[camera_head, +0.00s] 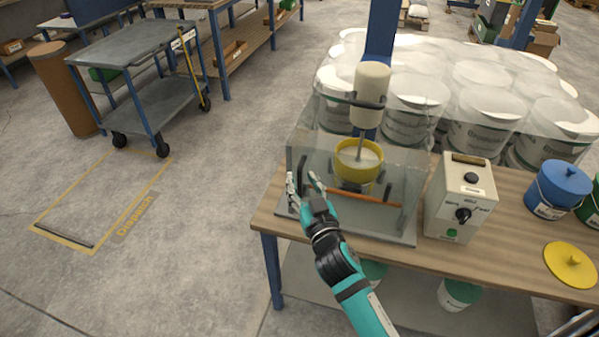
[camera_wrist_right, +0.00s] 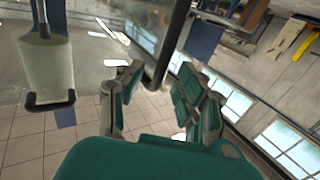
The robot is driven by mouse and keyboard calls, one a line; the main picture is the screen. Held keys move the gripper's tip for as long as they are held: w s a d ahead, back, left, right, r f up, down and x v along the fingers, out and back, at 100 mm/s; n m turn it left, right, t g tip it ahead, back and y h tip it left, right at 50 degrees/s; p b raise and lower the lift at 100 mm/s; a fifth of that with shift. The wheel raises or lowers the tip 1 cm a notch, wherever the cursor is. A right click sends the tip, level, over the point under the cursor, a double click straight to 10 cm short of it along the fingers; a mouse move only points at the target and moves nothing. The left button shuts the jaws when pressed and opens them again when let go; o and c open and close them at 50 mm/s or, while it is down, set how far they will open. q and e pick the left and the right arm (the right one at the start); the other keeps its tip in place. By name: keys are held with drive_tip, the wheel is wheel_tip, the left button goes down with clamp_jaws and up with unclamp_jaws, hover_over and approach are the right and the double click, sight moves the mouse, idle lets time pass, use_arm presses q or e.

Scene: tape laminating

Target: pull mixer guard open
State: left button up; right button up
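The mixer guard (camera_head: 408,166) is a clear panel around the mixer's front on the wooden bench; it looks closed. A dark upright handle (camera_head: 303,168) is at its left side. The mixer (camera_head: 372,82) has a cream motor head over a yellow-rimmed bucket (camera_head: 358,165). My right gripper (camera_head: 302,180) is at the handle, fingers apart. In the right wrist view a dark bar (camera_wrist_right: 166,45), apparently the handle, runs between the open fingers of the right gripper (camera_wrist_right: 161,70); I cannot tell whether they touch it. My left gripper is not in view.
A control box (camera_head: 463,197) stands right of the mixer, with a blue bucket (camera_head: 562,188) and yellow lid (camera_head: 570,264) further right. Wrapped white buckets (camera_head: 485,103) stand behind the bench (camera_head: 485,262). The floor left of the bench is clear up to a grey cart (camera_head: 125,45).

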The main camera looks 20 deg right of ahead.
drive_tip(key=shift+w, duration=1.3)
clamp_jaws()
